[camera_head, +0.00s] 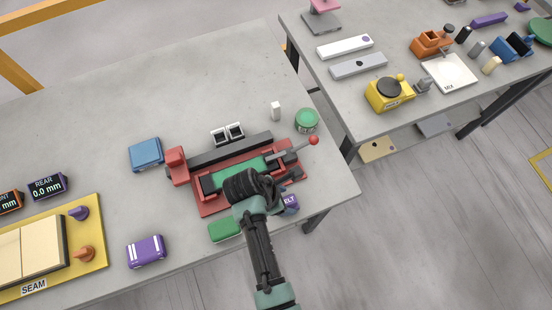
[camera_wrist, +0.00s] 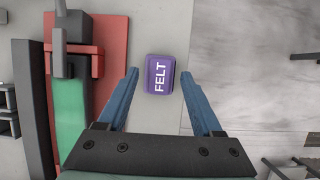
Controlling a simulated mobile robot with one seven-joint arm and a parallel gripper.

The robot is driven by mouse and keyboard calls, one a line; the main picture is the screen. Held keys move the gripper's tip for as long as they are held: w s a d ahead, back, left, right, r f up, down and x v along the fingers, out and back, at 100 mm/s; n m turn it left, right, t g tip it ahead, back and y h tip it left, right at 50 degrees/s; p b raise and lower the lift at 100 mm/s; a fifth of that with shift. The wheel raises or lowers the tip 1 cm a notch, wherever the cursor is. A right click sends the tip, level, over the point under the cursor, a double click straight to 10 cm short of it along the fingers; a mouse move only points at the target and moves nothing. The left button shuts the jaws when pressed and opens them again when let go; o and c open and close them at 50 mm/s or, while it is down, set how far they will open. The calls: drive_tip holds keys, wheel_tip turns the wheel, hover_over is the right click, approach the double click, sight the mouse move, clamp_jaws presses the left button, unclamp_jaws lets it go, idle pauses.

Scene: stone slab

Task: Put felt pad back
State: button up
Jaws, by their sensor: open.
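A purple block with rounded corners, lettered FELT (camera_wrist: 159,85), lies flat on the grey slab near its edge. In the head view this block (camera_head: 291,203) is partly hidden behind my gripper. My gripper (camera_wrist: 160,72) is open and empty. In the wrist view its two blue fingers stand on either side of the block, with a gap on both sides. In the head view the gripper (camera_head: 279,194) hangs over the front right of the red fixture (camera_head: 205,209). No other thing marked as felt is in view.
The red fixture with a green strip (camera_wrist: 69,125) and red-knobbed lever (camera_head: 313,141) is left of the block in the wrist view. A green block (camera_head: 225,231), striped purple block (camera_head: 146,251) and blue block (camera_head: 145,154) lie around it. The slab's left back is clear.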

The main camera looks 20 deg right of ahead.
drive_tip(key=v, duration=1)
drive_tip(key=w+a+r+m+t+y, duration=0.15)
drive_tip(key=w+r+m+t, duration=0.6)
drive_tip(key=w+r, duration=1.05)
wheel_tip(320, 180, up, 18)
drive_tip(key=w+a+m+t, duration=0.2)
drive_tip(key=m+t, duration=0.1)
drive_tip(key=t, duration=0.5)
drive_tip(key=s+a+r+m+t+y, duration=0.1)
drive_tip(key=s+r+t, duration=0.3)
drive_tip(key=r, duration=0.6)
drive_tip(key=s+r+m+t+y, duration=0.1)
drive_tip(key=s+r+m+t, duration=0.2)
drive_tip(key=r, duration=0.8)
drive_tip(key=s+a+r+m+t+y, duration=0.1)
drive_tip(key=s+r+m+t, duration=0.3)
drive_tip(key=s+r, duration=0.3)
wheel_tip(320, 180, up, 3)
drive_tip(key=shift+s+a+r+t, duration=0.15)
drive_tip(key=shift+a+r+t, duration=0.1)
drive_tip(key=shift+a+t, duration=0.1)
